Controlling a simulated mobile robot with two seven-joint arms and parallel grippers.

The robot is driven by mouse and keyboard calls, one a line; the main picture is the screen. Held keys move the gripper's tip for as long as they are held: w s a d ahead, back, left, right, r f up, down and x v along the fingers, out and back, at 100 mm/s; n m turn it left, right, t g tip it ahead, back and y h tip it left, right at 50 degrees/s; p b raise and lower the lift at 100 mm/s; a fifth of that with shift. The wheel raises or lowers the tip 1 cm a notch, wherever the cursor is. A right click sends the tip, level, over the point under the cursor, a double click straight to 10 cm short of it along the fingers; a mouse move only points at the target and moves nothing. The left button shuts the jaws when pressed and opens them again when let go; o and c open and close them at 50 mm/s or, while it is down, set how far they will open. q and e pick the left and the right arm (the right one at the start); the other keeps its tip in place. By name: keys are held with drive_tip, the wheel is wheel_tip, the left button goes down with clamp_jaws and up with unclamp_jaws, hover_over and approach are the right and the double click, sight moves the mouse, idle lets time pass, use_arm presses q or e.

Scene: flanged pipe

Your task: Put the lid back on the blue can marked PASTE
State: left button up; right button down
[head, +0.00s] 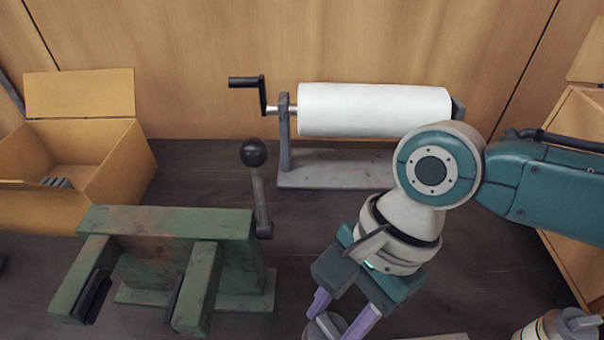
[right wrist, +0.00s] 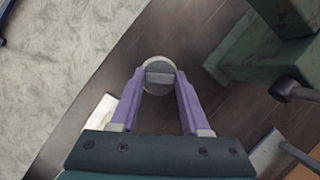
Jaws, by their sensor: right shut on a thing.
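My right gripper (head: 340,322) reaches down at the bottom middle of the head view, with purple fingers. It is shut on a round grey lid (head: 322,328), which is partly cut off by the frame's lower edge. In the right wrist view the lid (right wrist: 158,67) shows between the fingertips of the right gripper (right wrist: 160,80), with a raised bar across its top. No blue can or PASTE marking can be made out. I cannot tell whether anything is under the lid. My left gripper is not in view.
A green vise (head: 150,225) with a ball-ended lever stands left of my right gripper. A white roll (head: 375,108) on a crank stand is behind. An open cardboard box (head: 120,165) is at left.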

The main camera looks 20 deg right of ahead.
sight(334, 324)
drive_tip(key=shift+f, duration=0.1)
idle(0.6)
unclamp_jaws()
idle(0.6)
drive_tip(key=shift+p, duration=0.3)
wheel_tip(334, 324, up, 2)
drive_tip(key=shift+r+p, duration=0.1)
drive_tip(key=shift+p, duration=1)
wheel_tip(334, 324, up, 3)
drive_tip(key=p, duration=0.4)
drive_tip(key=shift+r, duration=0.2)
